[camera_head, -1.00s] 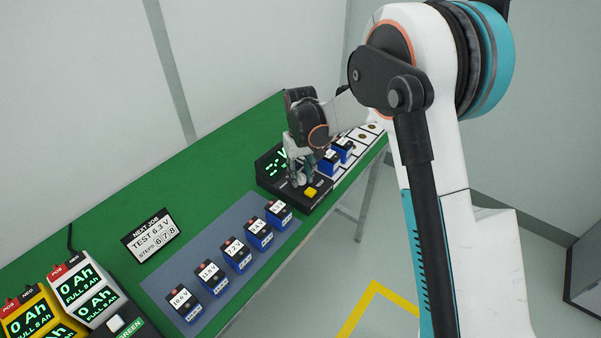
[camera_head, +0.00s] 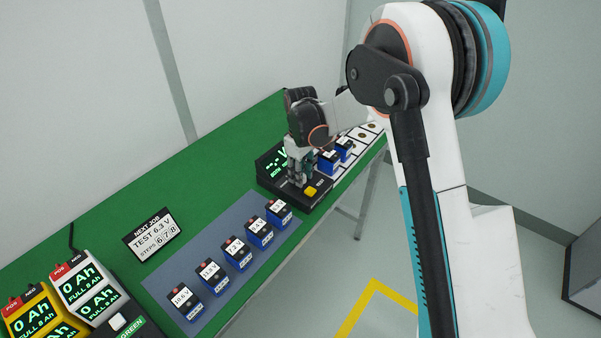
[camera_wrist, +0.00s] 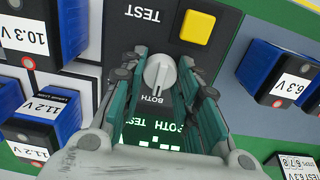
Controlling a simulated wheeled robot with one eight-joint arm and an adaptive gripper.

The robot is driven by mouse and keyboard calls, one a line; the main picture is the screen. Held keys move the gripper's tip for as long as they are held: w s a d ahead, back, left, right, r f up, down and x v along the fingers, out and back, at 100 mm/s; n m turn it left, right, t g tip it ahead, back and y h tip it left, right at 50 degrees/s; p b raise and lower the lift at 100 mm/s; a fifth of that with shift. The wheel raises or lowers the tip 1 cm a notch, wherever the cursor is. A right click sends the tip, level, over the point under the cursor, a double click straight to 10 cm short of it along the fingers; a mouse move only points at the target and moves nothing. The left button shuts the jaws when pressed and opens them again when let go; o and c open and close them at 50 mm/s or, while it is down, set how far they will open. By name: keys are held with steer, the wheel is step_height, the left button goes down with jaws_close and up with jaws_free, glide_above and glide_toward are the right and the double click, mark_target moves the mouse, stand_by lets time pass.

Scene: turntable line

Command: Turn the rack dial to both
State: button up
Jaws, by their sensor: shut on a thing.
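The rack dial (camera_wrist: 159,72) is a light grey knob on the black tester panel (camera_wrist: 205,65). In the wrist view it sits between the fingertips of my gripper (camera_wrist: 161,66), which is shut on it. The knob's long grip lies roughly up and down in this view, its lower end towards the printed word BOTH (camera_wrist: 151,99). The word TEST (camera_wrist: 142,13) is printed beyond its other side. A lit green display (camera_wrist: 155,130) with BOTH and TEST lettering shows between the fingers. In the head view my gripper (camera_head: 298,180) stands over the tester and hides the dial.
A yellow button (camera_wrist: 197,27) is close beside the dial. Blue batteries stand on both sides of the tester, several on a grey mat (camera_head: 205,270). A job card (camera_head: 151,235) reads TEST 6.3 V. Chargers (camera_head: 88,285) stand at lower left.

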steer(key=o, duration=1.1)
step_height(320, 180, up, 12)
stand_by(0.4)
